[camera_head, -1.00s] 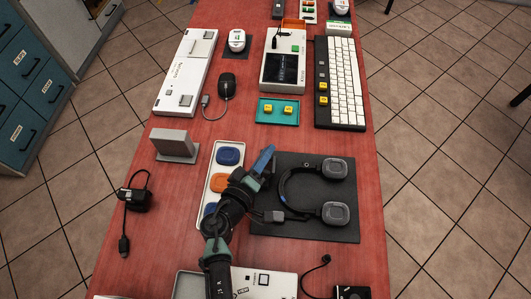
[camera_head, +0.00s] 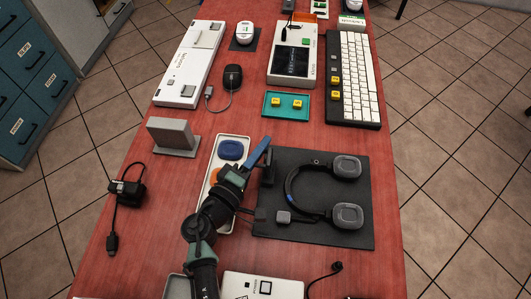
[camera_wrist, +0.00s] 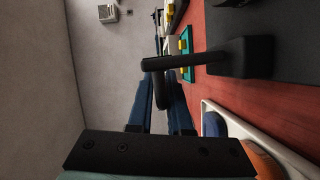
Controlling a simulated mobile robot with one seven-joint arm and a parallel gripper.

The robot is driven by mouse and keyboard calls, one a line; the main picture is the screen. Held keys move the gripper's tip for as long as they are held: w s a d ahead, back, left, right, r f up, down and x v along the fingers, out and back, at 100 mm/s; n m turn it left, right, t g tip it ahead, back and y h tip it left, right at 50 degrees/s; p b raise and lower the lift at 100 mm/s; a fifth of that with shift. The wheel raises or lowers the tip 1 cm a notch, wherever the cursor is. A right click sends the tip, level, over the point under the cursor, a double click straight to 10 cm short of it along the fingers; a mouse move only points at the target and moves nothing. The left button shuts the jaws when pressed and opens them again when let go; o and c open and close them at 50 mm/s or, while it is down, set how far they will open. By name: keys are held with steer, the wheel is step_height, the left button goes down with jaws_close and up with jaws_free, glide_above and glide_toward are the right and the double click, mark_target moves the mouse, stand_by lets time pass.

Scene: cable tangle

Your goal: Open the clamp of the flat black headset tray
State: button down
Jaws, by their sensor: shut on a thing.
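The flat black headset tray (camera_head: 335,236) lies on the red table and carries a dark headset (camera_head: 312,200). Its black clamp (camera_head: 267,170) is at the tray's upper left corner. In the wrist view the clamp's block (camera_wrist: 243,58) sits at the tray, and a black lever (camera_wrist: 180,61) stands out from it, away from the table, with a bent end. My gripper (camera_head: 262,149) has blue fingers and is shut on that lever end. The fingers (camera_wrist: 161,88) lie on either side of it in the wrist view. Part of the clamp is hidden behind my gripper in the head view.
A white tray (camera_head: 209,166) with a blue pad (camera_head: 231,149) and an orange pad lies under my arm. A grey stand (camera_head: 172,137) is to the left. A teal tray (camera_head: 286,105) and a keyboard (camera_head: 354,78) lie behind. Bare table shows left of my arm.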

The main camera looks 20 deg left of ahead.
steer(key=shift+s+a+f+n+b, duration=0.2)
steer(key=shift+a+f+n+b, duration=0.05)
steer(key=shift+f+n+b, duration=0.3)
steer(key=shift+d, duration=0.1)
steer(key=c, duration=0.9)
jaws_free()
steer(key=shift+r, duration=0.25)
steer(key=s, duration=0.4)
steer(key=s+a+b, duration=0.1)
steer(key=s, duration=0.7)
steer(key=shift+s+a+r, duration=0.1)
steer(key=shift+s+a, duration=0.25)
steer(key=shift+s, duration=0.05)
